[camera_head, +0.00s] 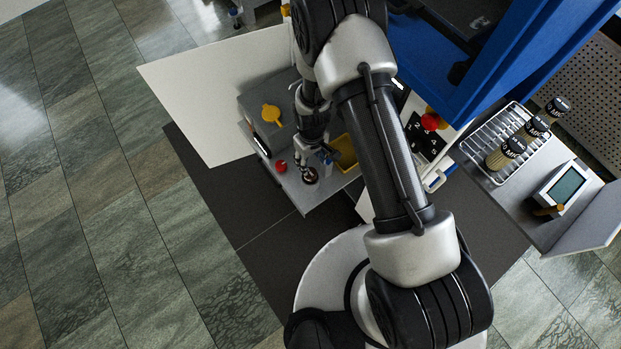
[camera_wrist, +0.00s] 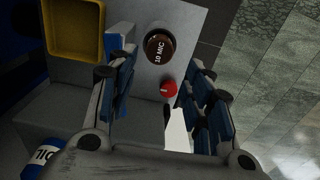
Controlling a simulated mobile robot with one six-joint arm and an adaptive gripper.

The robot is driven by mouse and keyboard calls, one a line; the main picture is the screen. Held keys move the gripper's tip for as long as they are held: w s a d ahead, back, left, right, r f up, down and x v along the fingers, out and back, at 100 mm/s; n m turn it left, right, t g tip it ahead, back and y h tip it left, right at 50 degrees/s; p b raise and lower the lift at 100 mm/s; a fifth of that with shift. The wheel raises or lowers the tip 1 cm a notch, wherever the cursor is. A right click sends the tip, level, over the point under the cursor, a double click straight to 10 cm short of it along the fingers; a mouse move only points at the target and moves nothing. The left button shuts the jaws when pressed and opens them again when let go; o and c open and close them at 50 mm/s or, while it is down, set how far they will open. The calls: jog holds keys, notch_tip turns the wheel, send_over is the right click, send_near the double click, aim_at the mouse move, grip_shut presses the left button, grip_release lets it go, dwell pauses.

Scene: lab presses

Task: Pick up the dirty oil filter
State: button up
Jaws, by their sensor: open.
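A round dark brown filter top marked "10 MIC" (camera_wrist: 160,48), which looks like the dirty oil filter, sits in the grey panel of the press. In the head view it is a small dark disc (camera_head: 310,175) at the panel's front edge, partly covered by my gripper. My gripper (camera_head: 308,165) is over the panel close to the filter. In the wrist view its fingers (camera_wrist: 160,72) are apart, one to each side, with nothing held between them. The filter top shows just beyond the fingertips. I cannot tell how deep it is seated.
A red knob (camera_wrist: 169,89) is beside the filter. A yellow tray (camera_wrist: 75,28) and a blue can marked "OIL" (camera_wrist: 40,158) are near the panel. At right, several jars stand in a wire rack (camera_head: 478,150) by a small display (camera_head: 567,186).

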aim_at(310, 173)
notch_tip(310, 173, down, 6)
jog(key=shift+r+b, duration=0.2)
jog(key=shift+b, duration=0.4)
jog(key=f+b, duration=0.1)
jog(key=f, duration=0.1)
jog(key=f+b, duration=0.1)
jog(key=f, duration=0.2)
jog(key=shift+w+a+f, duration=0.1)
jog(key=shift+w+a, duration=0.05)
jog(key=shift+w, duration=0.05)
grip_shut()
